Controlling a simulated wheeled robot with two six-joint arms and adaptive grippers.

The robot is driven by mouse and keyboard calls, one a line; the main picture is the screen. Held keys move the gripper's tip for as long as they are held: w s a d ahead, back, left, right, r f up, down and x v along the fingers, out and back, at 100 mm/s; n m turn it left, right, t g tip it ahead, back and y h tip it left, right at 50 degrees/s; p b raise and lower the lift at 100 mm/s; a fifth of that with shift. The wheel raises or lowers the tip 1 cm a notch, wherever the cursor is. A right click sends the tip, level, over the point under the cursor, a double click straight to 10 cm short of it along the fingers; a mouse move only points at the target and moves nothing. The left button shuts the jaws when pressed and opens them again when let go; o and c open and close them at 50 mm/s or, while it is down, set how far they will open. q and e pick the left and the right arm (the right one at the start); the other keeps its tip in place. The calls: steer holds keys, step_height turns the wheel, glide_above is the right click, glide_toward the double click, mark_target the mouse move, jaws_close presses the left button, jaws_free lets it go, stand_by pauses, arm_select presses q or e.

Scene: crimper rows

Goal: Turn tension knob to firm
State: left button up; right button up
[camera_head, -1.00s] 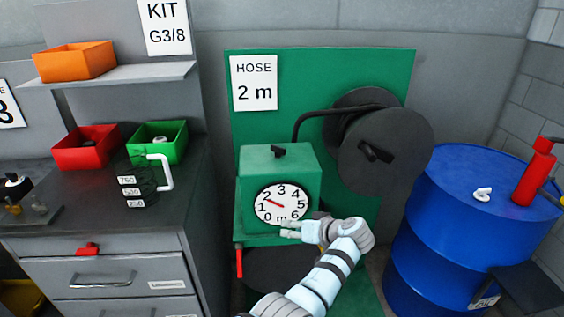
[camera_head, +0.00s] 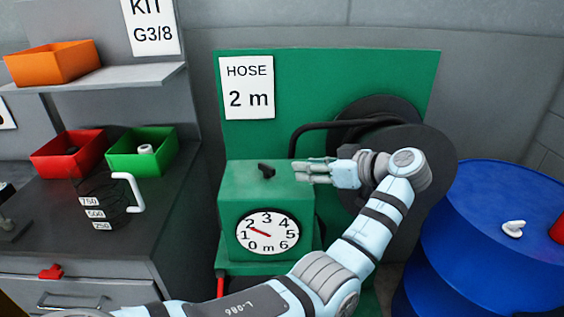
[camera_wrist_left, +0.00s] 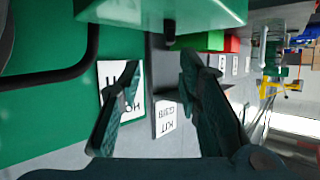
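The black knob (camera_head: 266,171), the only knob I see on the green box (camera_head: 232,190), stands on the box's top face. I see no setting marks beside it. In the left wrist view the knob (camera_wrist_left: 169,32) juts from the green box (camera_wrist_left: 200,10) at the top, beyond the fingers. My left gripper (camera_head: 300,172) is just right of the knob in the head view, pointing left at about its height, apart from it. In the left wrist view its two fingers (camera_wrist_left: 160,68) are spread with nothing between them. My right gripper is not in view.
A round dial (camera_head: 268,233) on the box front has its red needle between 1 and 2. A black hose reel (camera_head: 437,150) stands behind my left arm. A blue drum (camera_head: 490,220) is at the right. A bench with red (camera_head: 68,155) and green bins (camera_head: 130,160) is left.

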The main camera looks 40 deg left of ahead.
arm_select(q)
glide_toward(268, 166)
steer(key=a, duration=0.2)
steer(key=s+a, duration=0.1)
steer(key=a, duration=0.1)
steer(key=shift+f+p, duration=0.35)
steer(key=shift+f, duration=0.05)
steer(key=a+f, duration=0.1)
steer(key=w+a+f, duration=0.1)
steer(key=a, duration=0.1)
steer(key=w+a, duration=0.1)
steer(key=shift+w+a+f, duration=0.1)
steer(key=shift+a+f, duration=0.05)
steer(key=shift+f, duration=0.25)
steer(key=shift+w+a, duration=0.1)
steer(key=shift+s+r, duration=0.1)
steer(key=shift+s, duration=0.3)
steer(key=shift+c, duration=0.9)
steer(key=c, duration=0.3)
jaws_close()
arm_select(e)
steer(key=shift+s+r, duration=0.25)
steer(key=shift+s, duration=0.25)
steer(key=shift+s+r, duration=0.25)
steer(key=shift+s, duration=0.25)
